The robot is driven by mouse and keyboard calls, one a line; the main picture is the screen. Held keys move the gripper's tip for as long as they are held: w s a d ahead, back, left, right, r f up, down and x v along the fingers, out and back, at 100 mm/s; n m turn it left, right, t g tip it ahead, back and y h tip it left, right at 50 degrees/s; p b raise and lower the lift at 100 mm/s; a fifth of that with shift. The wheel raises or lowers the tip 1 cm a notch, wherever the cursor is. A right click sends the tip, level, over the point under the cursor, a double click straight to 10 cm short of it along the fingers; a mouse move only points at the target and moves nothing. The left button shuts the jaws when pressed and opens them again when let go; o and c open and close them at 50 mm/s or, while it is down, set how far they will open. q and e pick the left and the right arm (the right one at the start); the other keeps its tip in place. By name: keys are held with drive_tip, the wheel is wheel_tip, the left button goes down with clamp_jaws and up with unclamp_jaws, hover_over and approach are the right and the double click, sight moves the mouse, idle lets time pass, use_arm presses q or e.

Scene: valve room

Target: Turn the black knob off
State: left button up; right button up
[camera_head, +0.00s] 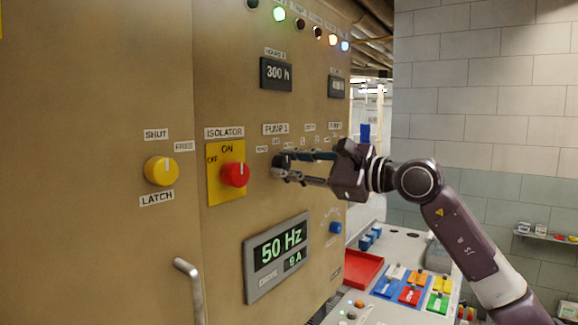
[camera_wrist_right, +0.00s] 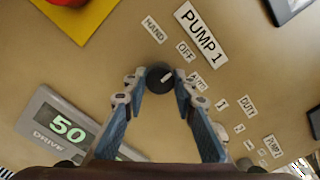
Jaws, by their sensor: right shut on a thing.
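The black knob (camera_wrist_right: 160,79) sits on the tan panel below the PUMP 1 label (camera_wrist_right: 201,33). In the wrist view its white pointer mark points up and right, towards the space between the OFF label (camera_wrist_right: 186,51) and the label right of it; the HAND label (camera_wrist_right: 153,29) is further left. My right gripper (camera_wrist_right: 160,84) is shut on the knob, one finger on each side. In the head view the right gripper (camera_head: 283,165) reaches in from the right, and the knob (camera_head: 281,162) is partly hidden by the fingers. My left gripper is not in view.
A red ISOLATOR knob (camera_head: 234,175) on a yellow plate stands just left of the gripper. A yellow knob (camera_head: 161,171) is further left. The 50 Hz display (camera_head: 278,255) is below. A door handle (camera_head: 189,285) sticks out lower left. A control desk (camera_head: 387,299) stands lower right.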

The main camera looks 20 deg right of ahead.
drive_tip(key=o, duration=1.2)
drive_tip(key=shift+c, duration=0.2)
drive_tip(key=shift+s, duration=0.1)
drive_tip(key=v, duration=1.2)
drive_tip(key=shift+d, duration=0.1)
